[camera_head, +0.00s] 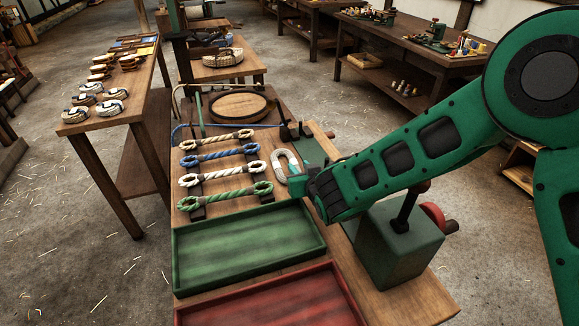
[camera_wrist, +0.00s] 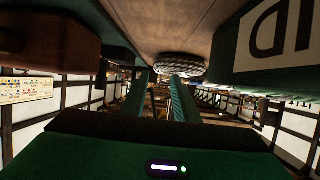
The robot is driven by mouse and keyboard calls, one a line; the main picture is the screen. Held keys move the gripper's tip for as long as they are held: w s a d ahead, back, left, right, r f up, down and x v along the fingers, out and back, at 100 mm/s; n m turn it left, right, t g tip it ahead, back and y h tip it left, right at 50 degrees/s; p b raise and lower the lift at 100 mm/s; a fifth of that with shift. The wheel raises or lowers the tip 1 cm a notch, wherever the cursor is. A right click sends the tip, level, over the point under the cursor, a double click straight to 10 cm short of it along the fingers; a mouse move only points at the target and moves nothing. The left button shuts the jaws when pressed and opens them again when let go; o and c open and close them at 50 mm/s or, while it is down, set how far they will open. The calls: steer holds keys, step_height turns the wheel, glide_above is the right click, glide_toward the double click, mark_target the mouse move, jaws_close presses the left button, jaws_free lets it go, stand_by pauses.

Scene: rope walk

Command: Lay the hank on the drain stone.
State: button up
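Several rope hanks lie in a row on the bench: a tan one (camera_head: 215,140), a blue one (camera_head: 217,156), a white one (camera_head: 220,174) and a green-and-white one (camera_head: 225,195). A pale U-shaped piece (camera_head: 282,163) lies right of the row, close to my gripper's tip. A round, flat, brown disc in a dark rim (camera_head: 240,106) is at the bench's far end; I cannot tell if it is the drain stone. My gripper (camera_head: 292,186) points left, right of the hanks. In the wrist view its green fingers (camera_wrist: 162,80) are apart, with a grey braided thing (camera_wrist: 188,64) beyond their tips.
A green tray (camera_head: 245,251) and a red tray (camera_head: 275,302) fill the near bench. A green box with a lever (camera_head: 400,250) stands below my arm. A side table (camera_head: 142,95) at left holds small goods. A basket (camera_head: 222,58) sits behind the bench.

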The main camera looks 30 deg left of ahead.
mark_target(294, 161)
steer(key=shift+x, duration=2.4)
steer(key=shift+c, duration=0.7)
jaws_close()
